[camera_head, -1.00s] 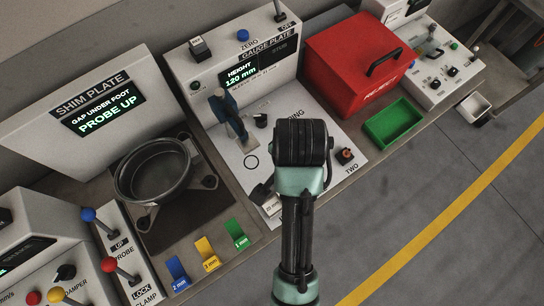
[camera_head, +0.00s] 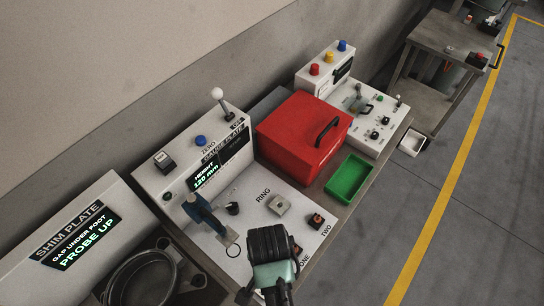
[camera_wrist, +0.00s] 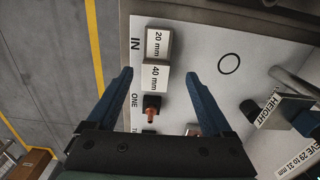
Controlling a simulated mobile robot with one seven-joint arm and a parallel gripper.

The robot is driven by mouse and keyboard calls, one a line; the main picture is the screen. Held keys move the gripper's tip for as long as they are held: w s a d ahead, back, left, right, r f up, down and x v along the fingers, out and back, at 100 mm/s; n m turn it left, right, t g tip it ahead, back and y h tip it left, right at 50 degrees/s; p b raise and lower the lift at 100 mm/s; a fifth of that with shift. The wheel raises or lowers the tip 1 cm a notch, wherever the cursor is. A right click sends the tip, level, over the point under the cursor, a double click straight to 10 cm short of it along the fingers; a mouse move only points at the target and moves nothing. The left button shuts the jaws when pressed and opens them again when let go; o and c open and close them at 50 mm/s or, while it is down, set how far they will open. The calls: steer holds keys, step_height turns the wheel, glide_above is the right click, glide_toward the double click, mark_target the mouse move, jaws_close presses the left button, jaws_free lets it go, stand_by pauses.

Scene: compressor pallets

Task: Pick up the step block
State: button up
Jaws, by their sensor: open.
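The step block (camera_wrist: 157,62) shows in the wrist view as a pale two-step block, its faces marked 20 mm and 40 mm. It stands on the white gauge plate (camera_wrist: 205,25) beside the word IN. My gripper (camera_wrist: 162,76) is open, with one blue finger to each side of the picture and the block between and beyond the tips. I cannot tell the exact gap to the block. In the head view my arm's dark wrist covers the front of the gauge plate (camera_head: 252,195), and I cannot make out the block clearly there.
A small black fixture with an orange top (camera_wrist: 151,106) stands at ONE, close to the block. A blue gauge stand (camera_head: 205,214) rises on the plate's left. A small metal piece (camera_head: 280,205) sits near RING. The red REJECT box (camera_head: 300,130) and green tray (camera_head: 349,179) are further right.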

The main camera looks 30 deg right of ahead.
steer(key=f, duration=0.5)
steer(key=shift+s+d+p, duration=0.15)
steer(key=shift+s+p, duration=0.1)
steer(key=shift+p, duration=0.05)
jaws_close()
steer(key=shift+r, duration=0.15)
stand_by(1.0)
